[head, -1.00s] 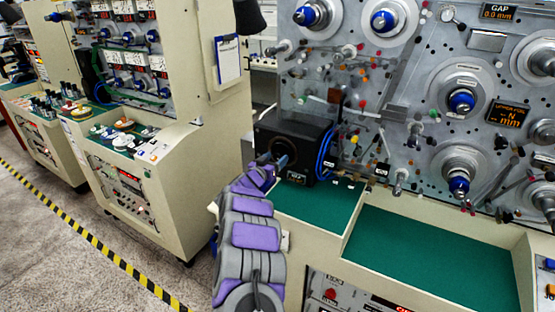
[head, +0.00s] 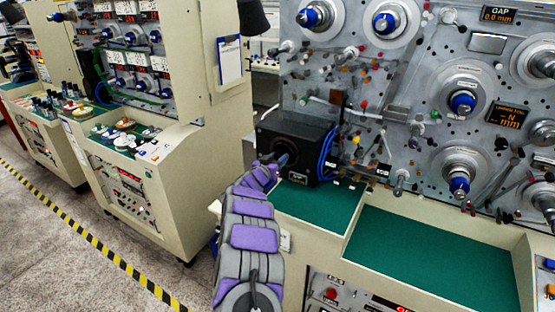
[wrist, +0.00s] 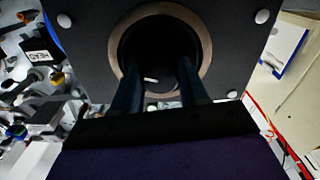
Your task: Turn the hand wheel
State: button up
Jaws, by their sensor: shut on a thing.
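A black box (head: 296,143) stands on the green ledge of the machine on the right. In the wrist view its front (wrist: 235,40) has a round opening with a bronze-coloured ring (wrist: 206,45). My gripper (wrist: 158,72) reaches into this opening. Its two dark fingers close on a dark round part deep inside, which seems to be the hand wheel (wrist: 160,50). A small pale mark shows between the fingertips. The inside is too dark to tell the wheel's outline or its angle. In the head view my gripper (head: 275,161) is at the box's front, with the grip hidden.
A grey panel (head: 410,100) with spindles, blue knobs and small pegs rises behind the box. Blue cables (head: 326,155) run along the box's right side. The green ledge (head: 430,250) to the right is clear. Another cream machine (head: 165,190) stands to the left across a floor gap.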

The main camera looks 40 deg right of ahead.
jog(key=shift+c, duration=0.5)
jog(key=shift+m, duration=0.3)
jog(key=m+b, duration=0.3)
jog(key=m, duration=0.1)
jog(key=shift+m, duration=0.3)
jog(key=m+b, duration=0.3)
jog(key=m, duration=0.2)
jog(key=shift+f+b, duration=0.1)
jog(key=shift+b, duration=0.3)
jog(key=shift+s+d+f+m+b, duration=0.1)
jog(key=shift+m+b, duration=1.95)
jog(key=shift+m, duration=0.55)
jog(key=shift+f+m+b, duration=0.1)
jog(key=shift+m+b, duration=1.95)
jog(key=shift+m, duration=0.55)
